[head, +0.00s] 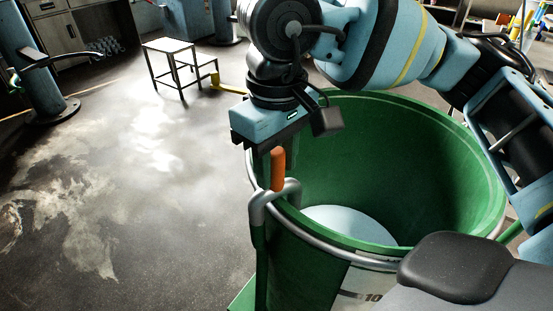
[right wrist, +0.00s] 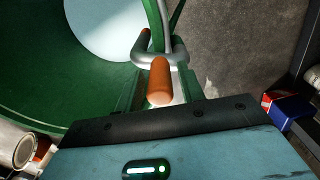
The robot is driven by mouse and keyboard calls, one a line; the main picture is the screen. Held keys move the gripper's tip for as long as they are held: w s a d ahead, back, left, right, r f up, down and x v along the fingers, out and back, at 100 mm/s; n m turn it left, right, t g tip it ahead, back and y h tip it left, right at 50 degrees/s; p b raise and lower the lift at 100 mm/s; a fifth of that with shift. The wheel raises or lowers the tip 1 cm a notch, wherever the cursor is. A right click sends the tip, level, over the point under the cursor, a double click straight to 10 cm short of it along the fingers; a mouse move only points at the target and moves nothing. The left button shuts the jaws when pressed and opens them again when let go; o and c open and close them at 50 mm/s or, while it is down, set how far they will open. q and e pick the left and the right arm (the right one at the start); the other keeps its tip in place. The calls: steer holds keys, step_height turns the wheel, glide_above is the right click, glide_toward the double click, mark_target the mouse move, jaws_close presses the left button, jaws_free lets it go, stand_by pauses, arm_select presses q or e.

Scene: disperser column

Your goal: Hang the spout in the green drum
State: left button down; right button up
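The green drum (head: 420,150) stands open at the right of the head view, and its inside also fills the upper left of the right wrist view (right wrist: 50,75). A grey bent metal piece with orange grips, which looks like the spout (head: 262,200), sits across the drum's near-left rim. In the right wrist view the spout (right wrist: 177,52) shows one orange grip toward me and another beyond. My right gripper (head: 290,145) is just above the near orange grip, with its fingers apart. I cannot tell whether it touches the grip. My left gripper is not in view.
A pale blue round surface (head: 350,225) lies low inside the drum. A small white-topped table (head: 168,45) stands at the back left. A yellow bent object (head: 228,86) is near it. The grey floor left of the drum is clear. A red and blue box (right wrist: 287,105) lies at the right.

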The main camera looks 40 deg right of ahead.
steer(key=shift+o, duration=0.8)
step_height(320, 180, up, 6)
steer(key=shift+r+p, duration=0.15)
steer(key=shift+p, duration=0.25)
steer(key=shift+r, duration=0.75)
